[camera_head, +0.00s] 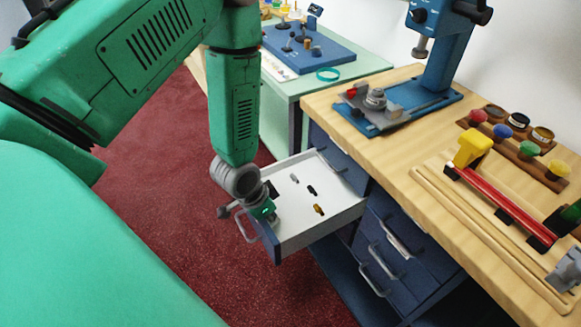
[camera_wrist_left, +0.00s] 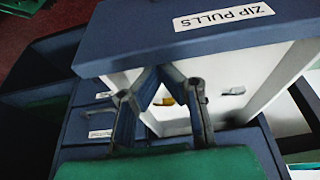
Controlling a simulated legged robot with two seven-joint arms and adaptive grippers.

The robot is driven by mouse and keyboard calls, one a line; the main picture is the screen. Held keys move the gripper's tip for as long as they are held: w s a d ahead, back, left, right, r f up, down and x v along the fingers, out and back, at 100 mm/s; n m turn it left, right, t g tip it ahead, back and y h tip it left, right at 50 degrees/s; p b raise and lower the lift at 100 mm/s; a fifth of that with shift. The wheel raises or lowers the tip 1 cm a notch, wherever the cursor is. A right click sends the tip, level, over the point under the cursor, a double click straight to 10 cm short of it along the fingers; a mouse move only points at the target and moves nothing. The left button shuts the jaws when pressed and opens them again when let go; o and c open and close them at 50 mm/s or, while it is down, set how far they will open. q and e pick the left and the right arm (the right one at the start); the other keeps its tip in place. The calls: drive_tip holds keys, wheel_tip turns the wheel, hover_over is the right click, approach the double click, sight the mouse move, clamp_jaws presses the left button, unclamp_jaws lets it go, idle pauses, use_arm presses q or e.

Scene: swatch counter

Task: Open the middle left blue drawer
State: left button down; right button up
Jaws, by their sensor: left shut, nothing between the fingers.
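The blue drawer is pulled well out of the cabinet, below a closed blue drawer front (camera_head: 338,152). Its white interior (camera_head: 325,208) is exposed, and its blue front with a pale bar handle (camera_head: 245,226) faces left. In the left wrist view the drawer front (camera_wrist_left: 130,40) carries a label reading ZIP PULLS. My left gripper (camera_head: 245,208) is at the drawer front near the handle, shut and empty; its fingers (camera_wrist_left: 158,75) converge in the wrist view. Whether it touches the drawer is unclear. My right gripper is not in view.
Small pieces, one golden (camera_head: 318,209), lie in the drawer. Closed blue drawers (camera_head: 405,255) are to its right. The wooden counter (camera_head: 440,150) above holds a blue press (camera_head: 445,55) and a red-barred tool (camera_head: 500,205). Red carpet (camera_head: 170,150) lies clear to the left.

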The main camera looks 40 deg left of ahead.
sight(262, 223)
use_arm(q)
drive_tip(key=shift+s+r, duration=0.15)
drive_tip(key=shift+s, duration=1.1)
drive_tip(key=shift+s+a+f, duration=0.15)
drive_tip(key=shift+a+f, duration=0.05)
drive_tip(key=shift+a, duration=0.45)
